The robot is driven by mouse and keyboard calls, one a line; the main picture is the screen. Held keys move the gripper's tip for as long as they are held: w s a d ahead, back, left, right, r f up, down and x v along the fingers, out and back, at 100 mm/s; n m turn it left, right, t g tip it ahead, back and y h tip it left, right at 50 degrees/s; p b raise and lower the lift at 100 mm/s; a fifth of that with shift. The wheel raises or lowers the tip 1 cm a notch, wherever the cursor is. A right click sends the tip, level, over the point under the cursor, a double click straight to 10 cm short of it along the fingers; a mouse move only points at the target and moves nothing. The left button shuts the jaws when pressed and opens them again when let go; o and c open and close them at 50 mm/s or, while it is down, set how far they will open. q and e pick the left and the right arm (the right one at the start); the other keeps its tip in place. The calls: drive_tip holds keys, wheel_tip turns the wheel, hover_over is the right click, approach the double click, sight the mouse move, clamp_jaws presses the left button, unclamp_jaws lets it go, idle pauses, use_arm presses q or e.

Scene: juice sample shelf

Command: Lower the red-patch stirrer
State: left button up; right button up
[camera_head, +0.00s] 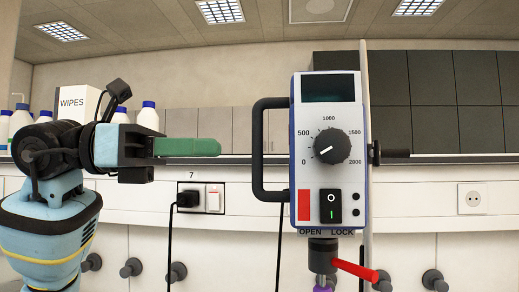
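The red-patch stirrer (327,110) stands upright in the middle right of the head view. It has a dark display, a black dial with its pointer near 0, a red patch (304,205) and a black-and-green O/I switch. A black handle (258,150) is on its left side and a black knob (393,154) on its right. Below are OPEN and LOCK marks, a dark chuck and a red lever (355,270). My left gripper (215,147) points right with green fingers, apart from the handle in the picture. Its fingers overlap from this side, so their opening is unclear. My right gripper is out of view.
A pale vertical post (365,90) runs behind the stirrer. A WIPES box (78,110) and several blue-capped bottles (148,116) stand behind my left arm. A socket with a black plug (187,198) and cable is on the bench front. Space between gripper and handle looks clear.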

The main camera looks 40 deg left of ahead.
use_arm(q)
drive_tip(key=p, duration=0.1)
hover_over(257, 193)
drive_tip(key=shift+w+a, duration=0.2)
drive_tip(key=shift+w, duration=0.1)
idle(0.3)
clamp_jaws()
